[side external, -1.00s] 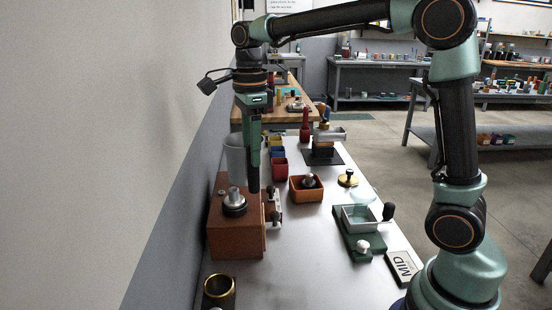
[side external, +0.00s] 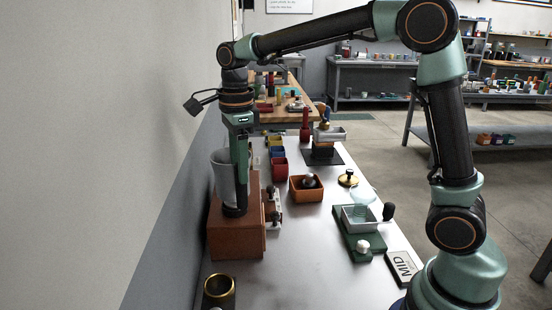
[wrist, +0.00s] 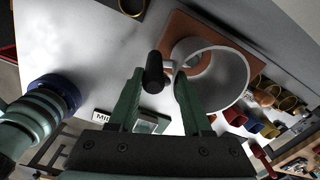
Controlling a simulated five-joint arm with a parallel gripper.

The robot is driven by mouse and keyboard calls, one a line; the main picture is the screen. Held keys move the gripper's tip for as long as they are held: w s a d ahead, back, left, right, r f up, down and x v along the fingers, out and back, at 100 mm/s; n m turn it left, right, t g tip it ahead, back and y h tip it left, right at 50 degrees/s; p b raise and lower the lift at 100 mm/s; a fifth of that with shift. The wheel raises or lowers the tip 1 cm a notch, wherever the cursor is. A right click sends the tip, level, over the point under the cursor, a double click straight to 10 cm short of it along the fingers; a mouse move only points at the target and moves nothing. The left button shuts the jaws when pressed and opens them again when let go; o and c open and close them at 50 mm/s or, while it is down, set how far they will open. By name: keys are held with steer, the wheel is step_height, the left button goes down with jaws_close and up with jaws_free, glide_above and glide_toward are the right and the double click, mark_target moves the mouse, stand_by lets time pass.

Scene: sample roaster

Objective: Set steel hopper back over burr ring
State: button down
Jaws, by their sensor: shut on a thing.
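The grey steel hopper (side external: 222,175) is upright above the brown grinder box (side external: 235,238). My gripper (side external: 241,170) is shut on the hopper's black upright handle, at the hopper's right side. In the wrist view the handle (wrist: 154,72) shows between the fingertips, and the hopper's wide round rim (wrist: 247,78) lies to the right. The burr ring on the box top is mostly hidden behind the gripper and hopper; a dark round edge (side external: 234,212) shows below them. I cannot tell whether the hopper touches the ring.
The wall is close on the left. A brass-rimmed cup (side external: 219,287) stands in front of the box. An orange bin (side external: 306,194), a green fixture (side external: 362,248) and a MID sign (side external: 402,266) are to the right. The front middle of the bench is clear.

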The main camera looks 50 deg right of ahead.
steer(key=shift+f, duration=2.55)
stand_by(0.5)
steer(key=shift+c, duration=1.3)
jaws_free()
step_height(320, 180, up, 12)
steer(key=shift+s, duration=0.15)
steer(key=shift+d, duration=0.1)
